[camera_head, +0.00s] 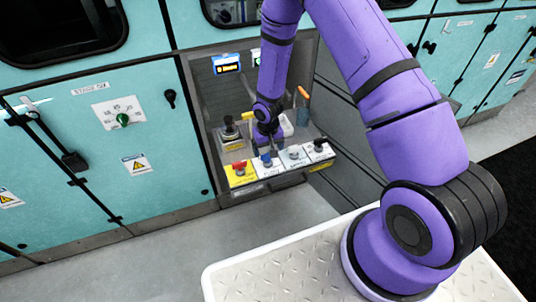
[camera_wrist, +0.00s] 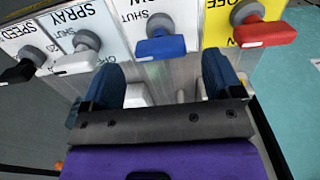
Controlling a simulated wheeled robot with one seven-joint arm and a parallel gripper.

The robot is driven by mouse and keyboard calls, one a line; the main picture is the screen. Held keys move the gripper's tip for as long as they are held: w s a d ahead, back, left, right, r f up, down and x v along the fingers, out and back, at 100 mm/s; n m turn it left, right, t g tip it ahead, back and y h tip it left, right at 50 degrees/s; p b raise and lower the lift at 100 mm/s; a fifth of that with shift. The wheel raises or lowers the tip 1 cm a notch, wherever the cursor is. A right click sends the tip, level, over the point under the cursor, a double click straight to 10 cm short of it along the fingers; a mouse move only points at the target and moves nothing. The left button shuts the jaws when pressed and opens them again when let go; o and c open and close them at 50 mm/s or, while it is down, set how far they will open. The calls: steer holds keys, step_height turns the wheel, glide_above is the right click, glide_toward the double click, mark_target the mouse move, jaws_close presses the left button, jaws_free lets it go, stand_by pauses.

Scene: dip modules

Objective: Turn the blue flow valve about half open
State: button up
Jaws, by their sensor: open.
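In the head view the blue valve (camera_head: 266,160) sits on the sloped front panel, second from the left. My gripper (camera_wrist: 162,72) is open and empty. Its two dark blue fingers are spread, with the blue handle beyond and between them, apparently not touched. In the head view my gripper (camera_head: 269,147) is just above and behind that handle.
A red handle (camera_wrist: 264,33) on a yellow plate is one neighbour; a white SPRAY handle (camera_wrist: 74,62) is the other. A black SPEED handle (camera_wrist: 22,70) lies farther along. A black-knobbed lever (camera_head: 229,128) and an orange-handled tool (camera_head: 303,93) stand behind the row.

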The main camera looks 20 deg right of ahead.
mark_target(268, 153)
steer(key=shift+f, duration=1.8)
steer(key=c, duration=0.9)
